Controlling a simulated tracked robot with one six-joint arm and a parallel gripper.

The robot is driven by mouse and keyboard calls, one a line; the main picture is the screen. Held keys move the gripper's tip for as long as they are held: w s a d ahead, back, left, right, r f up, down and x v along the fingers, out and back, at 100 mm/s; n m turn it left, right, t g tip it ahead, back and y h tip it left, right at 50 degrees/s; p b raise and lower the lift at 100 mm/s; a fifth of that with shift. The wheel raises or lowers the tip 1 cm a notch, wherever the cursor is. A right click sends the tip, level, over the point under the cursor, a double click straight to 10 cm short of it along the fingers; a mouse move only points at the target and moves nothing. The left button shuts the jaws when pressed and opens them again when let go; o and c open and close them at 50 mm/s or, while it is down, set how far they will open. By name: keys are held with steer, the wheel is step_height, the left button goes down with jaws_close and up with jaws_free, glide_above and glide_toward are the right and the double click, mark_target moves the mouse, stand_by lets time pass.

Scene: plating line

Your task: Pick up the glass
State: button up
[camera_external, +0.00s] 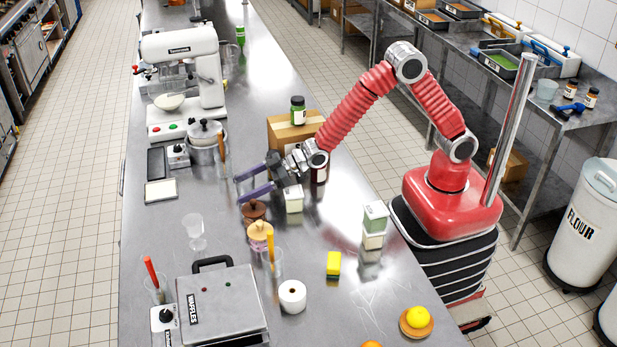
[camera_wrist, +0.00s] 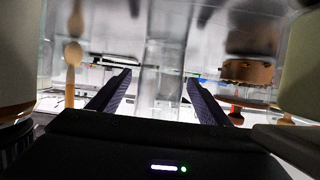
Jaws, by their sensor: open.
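A clear stemmed glass (camera_external: 194,228) stands upright on the steel counter, left of the middle in the external view. My gripper (camera_external: 239,189) reaches left over the counter, with its two purple fingers apart and nothing visible between them. It is up and to the right of the glass in the picture, and apart from it. In the wrist view the open fingers of my gripper (camera_wrist: 160,78) show with a gap between them. A pale, see-through upright shape stands beyond that gap; I cannot tell whether it is the glass.
A waffle maker (camera_external: 222,308) and a glass holding a yellow-handled utensil (camera_external: 272,266) stand nearer the camera. Bare counter surrounds the glass.

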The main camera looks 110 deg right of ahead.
steer(key=c, duration=1.3)
steer(key=shift+o, duration=0.2)
steer(key=shift+r, duration=0.15)
step_height(320, 180, up, 10)
stand_by(0.3)
